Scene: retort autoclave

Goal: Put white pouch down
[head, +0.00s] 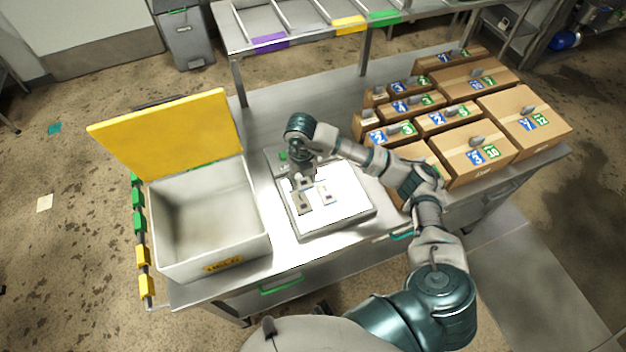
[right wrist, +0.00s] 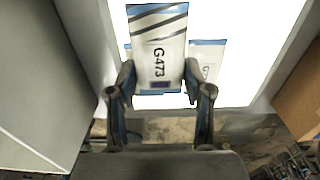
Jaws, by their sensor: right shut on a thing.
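My right gripper (head: 303,180) is over the bright white light panel (head: 349,205) in the middle of the table. It is shut on a white pouch (head: 301,203). In the right wrist view this pouch (right wrist: 158,48) hangs between the two fingers (right wrist: 158,84) and shows the print G473, dark stripes and a blue top edge. A second white pouch (head: 327,192) lies on the panel just right of the held one. It also shows in the right wrist view (right wrist: 206,62), partly hidden behind the held pouch. Whether the held pouch touches the panel I cannot tell. My left gripper is not in view.
A white bin (head: 212,252) with a raised yellow lid (head: 168,133) stands left of the panel. Several cardboard boxes (head: 482,155) with numbered labels fill the table's right side. A metal rack (head: 300,32) stands behind. Bare tabletop (head: 283,118) lies behind the panel.

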